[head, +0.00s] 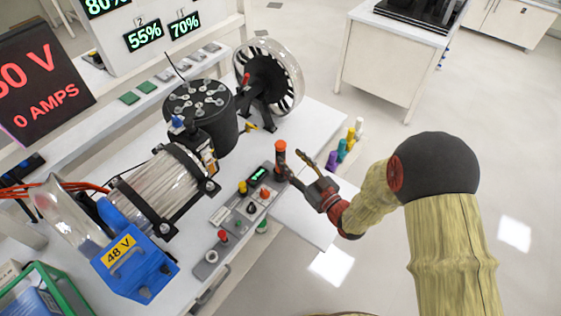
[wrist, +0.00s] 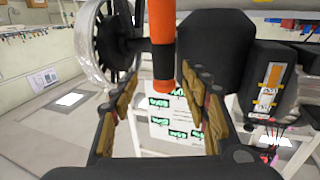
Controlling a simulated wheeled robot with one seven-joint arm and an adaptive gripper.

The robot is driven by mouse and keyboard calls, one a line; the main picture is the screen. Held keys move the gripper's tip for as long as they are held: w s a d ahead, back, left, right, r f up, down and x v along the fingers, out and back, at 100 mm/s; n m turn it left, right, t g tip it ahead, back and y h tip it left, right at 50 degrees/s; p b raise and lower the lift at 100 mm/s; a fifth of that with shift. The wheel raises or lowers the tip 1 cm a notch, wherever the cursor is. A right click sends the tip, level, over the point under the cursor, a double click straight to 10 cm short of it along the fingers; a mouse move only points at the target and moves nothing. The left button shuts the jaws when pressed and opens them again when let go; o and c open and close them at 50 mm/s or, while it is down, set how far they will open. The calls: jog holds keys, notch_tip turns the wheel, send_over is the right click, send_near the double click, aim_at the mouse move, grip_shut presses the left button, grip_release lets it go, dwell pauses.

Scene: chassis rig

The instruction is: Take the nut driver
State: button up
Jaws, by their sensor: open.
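An upright orange and black cylinder, which looks like the nut driver (head: 280,149), stands at the right edge of the rig bench. My gripper (head: 290,163) is open just right of it, with its fingertips pointing at it. In the wrist view the nut driver (wrist: 162,52) hangs into the picture from the top, in line with the gap between the open fingers of my gripper (wrist: 160,76). I see no clear contact. Its lower part is partly hidden by a finger in the head view.
Several coloured cylinders (head: 341,150) stand right behind my gripper. A control panel (head: 239,216) with knobs lies to the left. A black motor (head: 199,110) and a spoked wheel (head: 268,77) stand behind.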

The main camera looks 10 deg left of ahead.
aim_at(284, 154)
jog(key=x, duration=0.2)
jog(key=b+x, duration=0.1)
jog(key=x, duration=0.1)
jog(key=b+x, duration=0.1)
jog(key=x, duration=0.1)
jog(key=shift+s+a+f, duration=0.2)
jog(key=shift+s+f, duration=0.05)
jog(key=shift+f, duration=0.05)
jog(key=shift+c, duration=1.1)
grip_shut()
jog(key=shift+r, duration=0.1)
